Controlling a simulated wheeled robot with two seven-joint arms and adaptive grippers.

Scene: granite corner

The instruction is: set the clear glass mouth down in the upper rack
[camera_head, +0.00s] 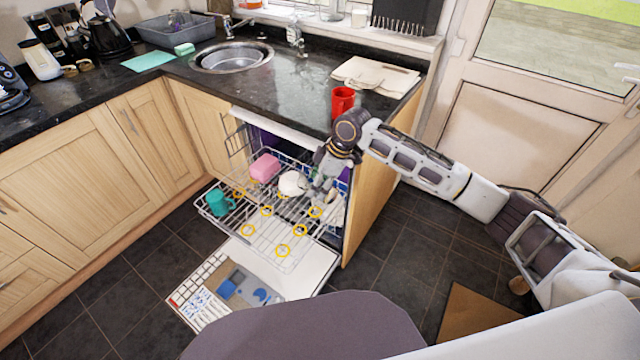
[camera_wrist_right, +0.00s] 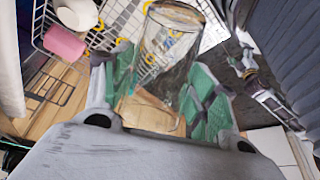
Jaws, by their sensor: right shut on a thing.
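The clear glass (camera_wrist_right: 172,40) is between the two green-padded fingers of my right gripper (camera_wrist_right: 163,95) in the right wrist view. The gripper is shut on it. In the head view my right gripper (camera_head: 325,180) hangs over the right side of the pulled-out upper rack (camera_head: 262,236). The glass is hard to make out there, and I cannot tell whether it touches the rack. A pink box-like item (camera_head: 265,168), a white cup (camera_head: 291,184) and a teal mug (camera_head: 221,203) are in the rack. My left gripper is not in view.
Several yellow rings mark spots on the rack, whose front middle is bare. The open dishwasher door (camera_head: 310,265) lies below. A red mug (camera_head: 342,102) stands on the dark counter near its edge. A wooden end panel (camera_head: 375,180) borders the rack's right side.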

